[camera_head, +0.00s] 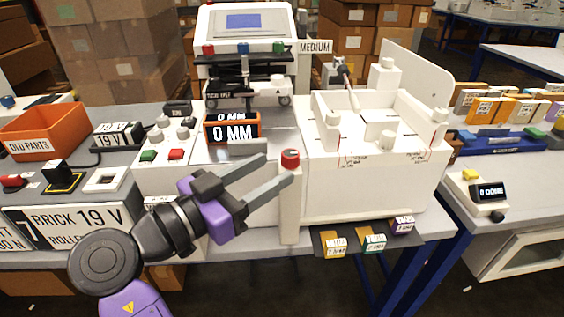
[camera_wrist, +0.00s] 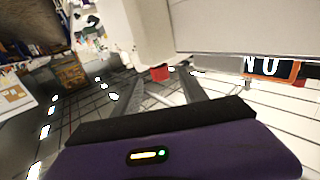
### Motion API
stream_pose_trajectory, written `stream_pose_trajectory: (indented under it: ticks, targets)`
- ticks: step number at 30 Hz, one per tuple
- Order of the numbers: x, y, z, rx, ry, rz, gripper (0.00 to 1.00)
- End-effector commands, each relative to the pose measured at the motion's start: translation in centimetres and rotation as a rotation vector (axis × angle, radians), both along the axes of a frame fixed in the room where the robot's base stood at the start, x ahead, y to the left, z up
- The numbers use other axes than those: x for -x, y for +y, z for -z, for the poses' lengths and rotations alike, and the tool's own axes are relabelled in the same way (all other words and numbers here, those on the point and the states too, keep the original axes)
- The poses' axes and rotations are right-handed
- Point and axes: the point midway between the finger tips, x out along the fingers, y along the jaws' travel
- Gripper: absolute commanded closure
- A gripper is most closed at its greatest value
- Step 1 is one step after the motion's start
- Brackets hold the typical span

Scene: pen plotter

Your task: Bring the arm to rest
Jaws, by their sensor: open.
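My gripper (camera_head: 268,180) is open and empty. Its two grey fingers point right, toward a red knob (camera_head: 290,158) on top of a white post at the table's front. The upper fingertip is a little left of the knob, and the lower one overlaps the post in the picture; I cannot tell whether it touches. In the wrist view, my gripper (camera_wrist: 160,88) shows its spread fingers with the red knob (camera_wrist: 160,73) beyond and between them. My purple and grey arm reaches in from the bottom left of the head view.
A white plotter (camera_head: 244,50) stands behind the "0 MM" display (camera_head: 232,132). A white open-topped fixture (camera_head: 375,195) fills the right side. Left are an orange bin (camera_head: 40,132) and a button panel (camera_head: 165,160). Small labelled tabs (camera_head: 372,242) jut from the front edge.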

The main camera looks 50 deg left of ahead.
Motion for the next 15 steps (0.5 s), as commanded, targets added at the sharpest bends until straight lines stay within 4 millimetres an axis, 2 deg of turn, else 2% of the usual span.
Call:
stream_pose_trajectory:
  ticks: [3,6,15]
  targets:
    - [1.4,0.1,0.0,0.0,0.0,-0.001,0.5]
    - [2.0,0.0,0.0,0.0,0.0,-0.001,0.5]
    - [2.1,0.0,0.0,0.0,0.0,0.001,0.5]
